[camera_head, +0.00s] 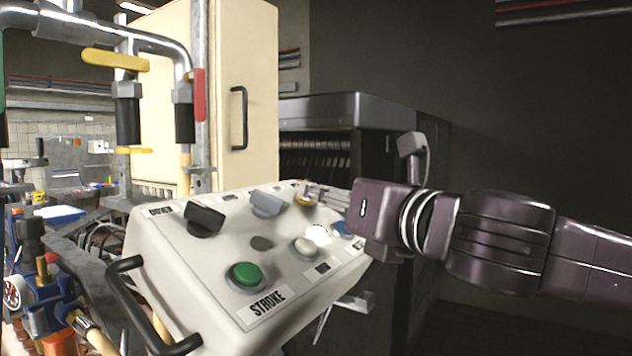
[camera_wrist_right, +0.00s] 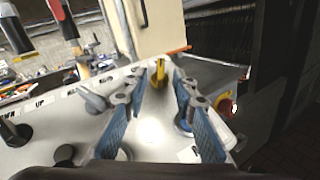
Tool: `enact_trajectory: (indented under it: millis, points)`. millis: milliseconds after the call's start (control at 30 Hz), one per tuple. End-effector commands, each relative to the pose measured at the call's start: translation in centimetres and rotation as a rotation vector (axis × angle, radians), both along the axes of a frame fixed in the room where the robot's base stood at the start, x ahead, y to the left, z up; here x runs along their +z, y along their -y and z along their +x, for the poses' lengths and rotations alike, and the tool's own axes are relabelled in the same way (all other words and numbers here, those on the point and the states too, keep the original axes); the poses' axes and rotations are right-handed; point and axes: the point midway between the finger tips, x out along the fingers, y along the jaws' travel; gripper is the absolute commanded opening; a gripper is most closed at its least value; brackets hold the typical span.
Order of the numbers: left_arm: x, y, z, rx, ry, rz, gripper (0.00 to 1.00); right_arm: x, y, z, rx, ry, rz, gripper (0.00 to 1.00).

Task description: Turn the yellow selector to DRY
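The yellow selector (camera_head: 303,199) is at the far side of the pale control panel (camera_head: 165,248). In the wrist view the yellow selector (camera_wrist_right: 160,72) stands upright between the far ends of my right gripper's (camera_wrist_right: 167,78) two blue-padded fingers. A gap shows between the fingers, and I cannot tell whether either finger touches the selector. In the head view my right gripper (camera_head: 318,195) reaches in from the right over the panel's far right part. A DRY label cannot be made out. My left gripper is not in view.
Near the selector are a grey selector (camera_head: 266,203), a blue button (camera_head: 341,228) and a red button (camera_wrist_right: 226,106) with a yellow ring. A black selector (camera_head: 205,219), white button (camera_head: 305,247) and green button (camera_head: 246,276) are nearer. A black handle (camera_head: 140,310) edges the panel.

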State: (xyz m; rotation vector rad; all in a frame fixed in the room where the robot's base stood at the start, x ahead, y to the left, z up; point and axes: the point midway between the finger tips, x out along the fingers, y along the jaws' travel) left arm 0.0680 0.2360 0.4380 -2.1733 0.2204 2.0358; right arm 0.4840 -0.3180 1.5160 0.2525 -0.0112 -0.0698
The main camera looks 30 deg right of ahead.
Motion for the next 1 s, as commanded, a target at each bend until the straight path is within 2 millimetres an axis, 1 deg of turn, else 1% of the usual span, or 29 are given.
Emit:
enact_trajectory:
  millis: [33, 133, 300, 400, 567, 667, 800, 1000]
  points:
    - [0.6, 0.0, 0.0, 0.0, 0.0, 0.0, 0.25, 0.2, 0.1, 0.7, -0.002, -0.005, -0.002, 0.25]
    - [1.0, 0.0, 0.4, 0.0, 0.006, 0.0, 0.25, 0.1, 0.2, 1.6, -0.002, -0.004, 0.0, 0.25]
    - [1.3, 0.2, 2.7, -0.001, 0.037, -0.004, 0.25, 0.1, 0.2, 2.4, 0.0, 0.0, -0.001, 0.25]
    - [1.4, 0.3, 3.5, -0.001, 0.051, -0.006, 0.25, 0.0, 0.2, 2.5, 0.0, 0.001, -0.001, 0.25]
    - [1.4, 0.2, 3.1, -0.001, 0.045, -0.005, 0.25, 0.0, 0.2, 2.5, 0.0, 0.001, 0.0, 0.25]
    - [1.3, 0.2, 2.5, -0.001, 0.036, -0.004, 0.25, 0.0, 0.2, 2.5, 0.0, 0.001, 0.0, 0.17]
    - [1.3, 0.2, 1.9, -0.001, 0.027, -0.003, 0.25, 0.0, 0.2, 2.5, 0.0, 0.0, 0.0, 0.01]
    - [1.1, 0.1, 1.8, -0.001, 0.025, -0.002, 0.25, 0.0, 0.2, 2.4, 0.004, 0.002, 0.0, 0.0]
